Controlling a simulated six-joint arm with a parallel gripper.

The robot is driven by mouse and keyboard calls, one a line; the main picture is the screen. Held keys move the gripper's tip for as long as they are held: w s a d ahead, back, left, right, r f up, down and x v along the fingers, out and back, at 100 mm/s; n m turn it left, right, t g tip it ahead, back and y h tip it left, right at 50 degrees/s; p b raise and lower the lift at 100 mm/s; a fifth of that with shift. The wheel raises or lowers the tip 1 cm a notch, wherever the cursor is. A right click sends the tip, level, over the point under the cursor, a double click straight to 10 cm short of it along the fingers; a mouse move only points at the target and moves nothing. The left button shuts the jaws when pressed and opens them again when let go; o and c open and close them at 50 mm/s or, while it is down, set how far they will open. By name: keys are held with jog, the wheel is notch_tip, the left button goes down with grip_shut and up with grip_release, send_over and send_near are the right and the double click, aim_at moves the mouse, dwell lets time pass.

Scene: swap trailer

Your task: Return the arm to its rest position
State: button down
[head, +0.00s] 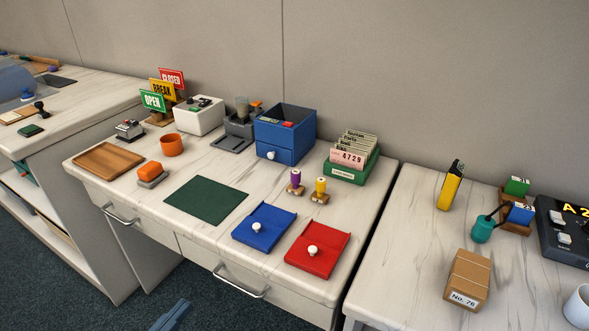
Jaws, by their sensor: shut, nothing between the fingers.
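My gripper (180,306) shows at the bottom edge of the head view as two blue fingers close together. It is shut and empty, over the dark floor in front of the middle desk (330,205). It is apart from the desk and touches nothing that I can see. The rest of my arm is out of the picture.
On the desk stand a green mat (206,200), blue (264,228) and red (317,250) sloped pads with white knobs, a blue drawer box (284,133), and a green card file (346,172). Drawer handles (241,283) stick out in front. A side table (410,250) stands right.

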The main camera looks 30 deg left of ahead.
jog(key=w+d+r+m+g+h+p, duration=0.3)
jog(key=w+d+m+g+p, duration=0.5)
jog(key=p, duration=0.7)
jog(key=w+d+r+m+g+y+p, duration=0.1)
jog(key=d+r+m+g+p, duration=0.2)
jog(key=d+m, duration=0.6)
jog(key=w+d+r+m+g+y+p, duration=0.1)
jog(key=d+r+m+g+p, duration=0.2)
jog(key=d+r+m+p, duration=0.5)
jog(key=w+d+r+m+g+y+p, duration=0.1)
jog(key=d+r+m+g+p, duration=0.3)
jog(key=d, duration=2.2)
notch_tip(320, 180, up, 5)
jog(key=w+m+p, duration=0.1)
jog(key=m+p, duration=0.1)
jog(key=m, duration=0.5)
jog(key=shift+d+r, duration=0.15)
jog(key=shift+d, duration=0.25)
